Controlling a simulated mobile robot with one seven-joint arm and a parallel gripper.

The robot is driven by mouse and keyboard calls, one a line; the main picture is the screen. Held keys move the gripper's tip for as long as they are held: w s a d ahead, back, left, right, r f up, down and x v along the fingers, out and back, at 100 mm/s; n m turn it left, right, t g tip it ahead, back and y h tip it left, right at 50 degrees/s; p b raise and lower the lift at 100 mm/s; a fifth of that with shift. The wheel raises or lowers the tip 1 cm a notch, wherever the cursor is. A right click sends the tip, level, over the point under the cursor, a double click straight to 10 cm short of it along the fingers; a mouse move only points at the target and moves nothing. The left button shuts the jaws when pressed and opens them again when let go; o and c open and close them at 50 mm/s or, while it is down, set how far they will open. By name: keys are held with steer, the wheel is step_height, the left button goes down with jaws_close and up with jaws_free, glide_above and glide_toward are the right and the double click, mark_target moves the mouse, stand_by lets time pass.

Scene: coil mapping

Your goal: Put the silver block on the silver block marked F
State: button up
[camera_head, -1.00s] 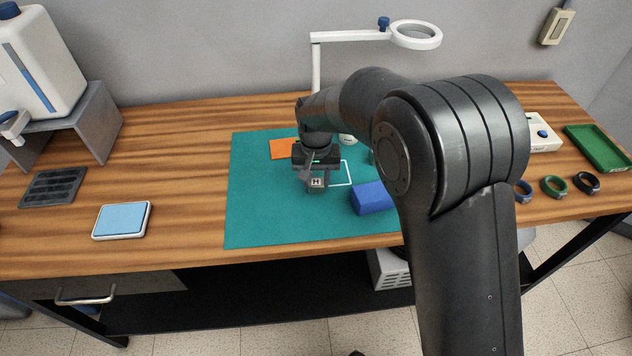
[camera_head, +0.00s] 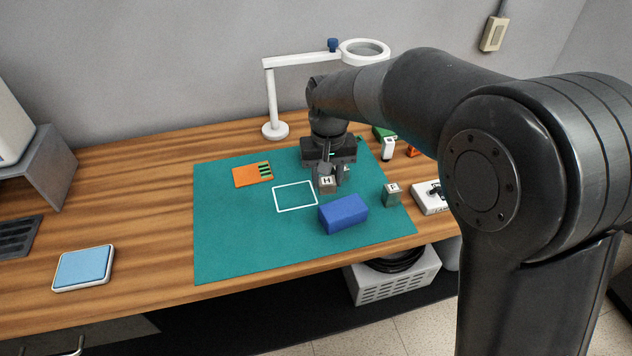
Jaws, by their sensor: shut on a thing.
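My gripper (camera_head: 331,174) points down over the right part of the green mat and is shut on a silver block marked H (camera_head: 327,184). How far the held block is above the mat is hard to tell. The silver block marked F (camera_head: 392,195) stands upright at the mat's right side, to the right of and nearer than my gripper, apart from it. The top of the F block is clear.
A blue block (camera_head: 343,214) lies on the mat (camera_head: 225,240) between the white outlined square (camera_head: 295,197) and the F block. An orange card (camera_head: 253,174) lies at left. A white device (camera_head: 431,198) is right of F. A magnifier lamp (camera_head: 274,100) stands behind.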

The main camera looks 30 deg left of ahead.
steer(key=w+d+r, duration=0.2)
steer(key=w+d, duration=0.2)
steer(key=d, duration=0.4)
steer(key=w+d+r+n, duration=0.15)
steer(key=w+d, duration=0.25)
steer(key=d, duration=0.4)
steer(key=w+d+r, duration=0.3)
steer(key=w+d, duration=0.1)
steer(key=d, duration=0.4)
glide_above(393, 187)
step_height(393, 187, down, 7)
steer(key=shift+r, duration=0.1)
steer(key=shift+f, duration=2)
steer(key=shift+f, duration=0.1)
steer(key=o, duration=1)
steer(key=shift+o, duration=0.2)
step_height(393, 187, up, 12)
